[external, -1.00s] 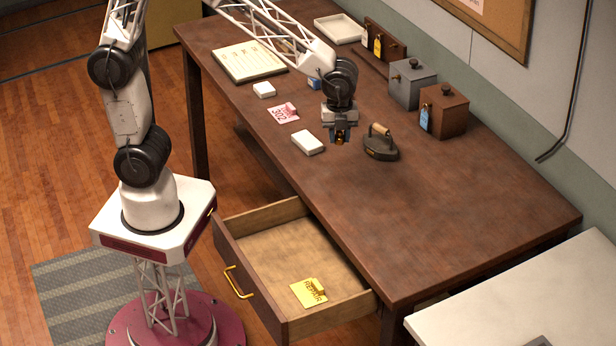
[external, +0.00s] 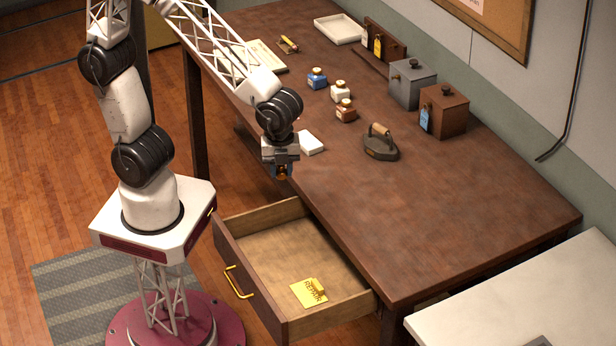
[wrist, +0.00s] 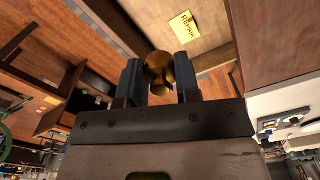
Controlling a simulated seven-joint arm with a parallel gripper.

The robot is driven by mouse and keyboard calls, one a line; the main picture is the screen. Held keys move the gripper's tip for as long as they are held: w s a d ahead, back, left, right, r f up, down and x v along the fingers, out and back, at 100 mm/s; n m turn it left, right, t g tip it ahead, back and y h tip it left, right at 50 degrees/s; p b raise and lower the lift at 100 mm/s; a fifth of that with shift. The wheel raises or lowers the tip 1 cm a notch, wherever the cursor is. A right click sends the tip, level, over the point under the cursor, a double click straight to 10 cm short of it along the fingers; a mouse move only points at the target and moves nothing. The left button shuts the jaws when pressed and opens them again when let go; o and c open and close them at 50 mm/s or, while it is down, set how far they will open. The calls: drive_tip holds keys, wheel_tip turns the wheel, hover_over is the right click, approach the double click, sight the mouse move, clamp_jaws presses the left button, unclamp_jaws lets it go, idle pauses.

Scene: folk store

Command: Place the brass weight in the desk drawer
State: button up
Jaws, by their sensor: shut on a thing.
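My gripper (external: 281,173) is shut on the brass weight (wrist: 159,72), a rounded golden piece between the two dark fingers in the wrist view. In the external view the weight is a small amber spot at the fingertips. It is held in the air near the desk's front edge, above and behind the drawer. The desk drawer (external: 229,252) is pulled open below the desk top. A yellow tag marked REPAIR (external: 308,292) lies in it at the front right; the tag also shows in the wrist view (wrist: 185,27).
The desk top (external: 430,220) is clear at the right. A pale table (external: 540,290) stands at lower right.

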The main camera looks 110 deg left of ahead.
drive_tip(key=s+d, duration=0.3)
hover_over(271, 265)
wheel_tip(271, 265, down, 20)
idle(0.5)
drive_tip(key=shift+a, duration=0.1)
drive_tip(key=shift+f, duration=2.9)
drive_tip(key=shift+f, duration=2.1)
drive_tip(key=shift+f, duration=0.1)
drive_tip(key=o, duration=1)
drive_tip(key=shift+o, duration=0.2)
